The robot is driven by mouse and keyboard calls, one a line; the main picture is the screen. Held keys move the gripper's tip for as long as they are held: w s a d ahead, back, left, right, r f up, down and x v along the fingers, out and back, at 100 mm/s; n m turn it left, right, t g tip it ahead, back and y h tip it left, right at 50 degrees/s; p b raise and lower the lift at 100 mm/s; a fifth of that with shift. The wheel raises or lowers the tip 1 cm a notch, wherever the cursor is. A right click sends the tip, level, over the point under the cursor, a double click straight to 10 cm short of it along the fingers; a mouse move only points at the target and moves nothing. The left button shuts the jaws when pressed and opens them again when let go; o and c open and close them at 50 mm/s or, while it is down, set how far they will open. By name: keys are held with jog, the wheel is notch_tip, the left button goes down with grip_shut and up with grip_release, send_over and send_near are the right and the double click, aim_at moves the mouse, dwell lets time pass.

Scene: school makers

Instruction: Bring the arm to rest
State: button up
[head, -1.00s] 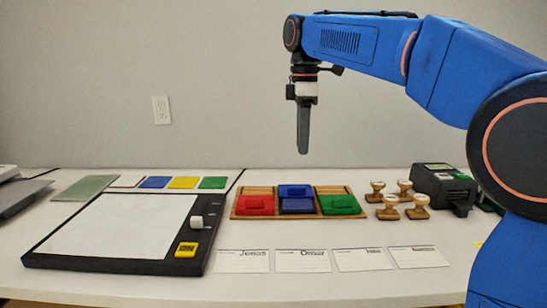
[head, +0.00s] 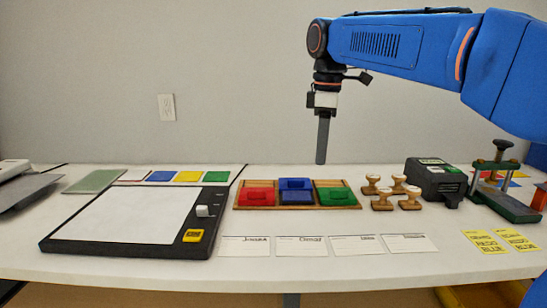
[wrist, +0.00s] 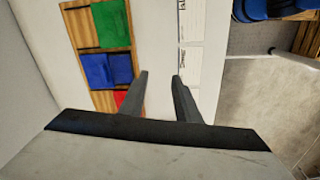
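My gripper (head: 321,160) hangs pointing down above the table, over the right part of the wooden tray. In the wrist view my gripper (wrist: 160,75) shows two dark fingers apart with nothing between them. My blue arm reaches in from the right in the head view. The wooden tray (head: 238,206) holds a red block (head: 257,197), blue blocks (head: 296,197) and a green block (head: 336,196). In the wrist view the tray lies below and left of the fingers, apart from them.
Name cards (head: 301,246) lie along the front. Wooden stamps (head: 409,199), a black device (head: 436,183), a green press (head: 504,203) and yellow notes (head: 486,242) are at right. A black-framed board (head: 130,246) is at left. The air around my gripper is clear.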

jog(key=s+d+f+m+t, duration=0.2)
jog(key=s+d+f+m, duration=0.7)
jog(key=s+d, duration=0.4)
jog(key=s+d+f+m+t, duration=0.1)
jog(key=s+d+f+m, duration=0.1)
jog(key=s+f, duration=0.5)
jog(key=s+d+f+m+t, duration=0.1)
jog(key=s+d+f+m, duration=0.1)
jog(key=s+f+m, duration=0.2)
jog(key=s+f, duration=0.3)
jog(key=f, duration=0.3)
jog(key=shift+m, duration=0.3)
